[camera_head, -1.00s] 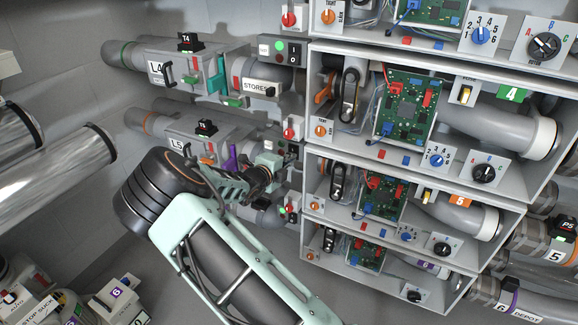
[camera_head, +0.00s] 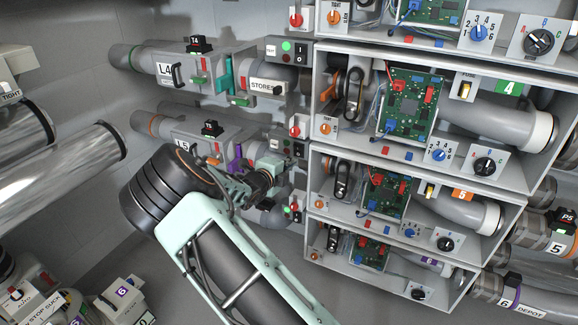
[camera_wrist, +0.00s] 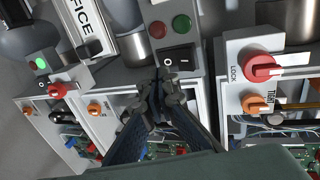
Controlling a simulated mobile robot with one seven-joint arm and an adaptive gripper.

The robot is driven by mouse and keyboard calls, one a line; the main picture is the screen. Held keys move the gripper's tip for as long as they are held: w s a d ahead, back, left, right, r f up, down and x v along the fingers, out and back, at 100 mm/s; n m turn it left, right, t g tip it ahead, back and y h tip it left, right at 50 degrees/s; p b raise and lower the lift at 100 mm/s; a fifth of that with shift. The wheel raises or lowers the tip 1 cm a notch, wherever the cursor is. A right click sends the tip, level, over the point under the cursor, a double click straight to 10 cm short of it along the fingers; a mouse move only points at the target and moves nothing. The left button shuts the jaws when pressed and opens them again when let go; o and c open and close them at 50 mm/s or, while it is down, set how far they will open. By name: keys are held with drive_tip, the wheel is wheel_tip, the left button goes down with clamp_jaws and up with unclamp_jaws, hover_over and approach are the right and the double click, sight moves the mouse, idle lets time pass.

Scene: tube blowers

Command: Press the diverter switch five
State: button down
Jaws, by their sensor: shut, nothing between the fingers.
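In the wrist view my gripper (camera_wrist: 158,84) is shut and empty. Its tips lie just below and left of the rocker in the picture; I cannot tell whether they touch the box.
A red lock knob (camera_wrist: 262,68) and an orange knob (camera_wrist: 256,103) sit on a white plate to the right in the wrist view. Another box with a lit green lamp (camera_wrist: 40,64) is at left. Open cabinets with circuit boards (camera_head: 408,105) stand right of my gripper.

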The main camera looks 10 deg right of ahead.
drive_tip(key=s+a+p, duration=0.1)
drive_tip(key=s+a, duration=0.5)
drive_tip(key=s, duration=0.2)
drive_tip(key=shift+s, duration=0.1)
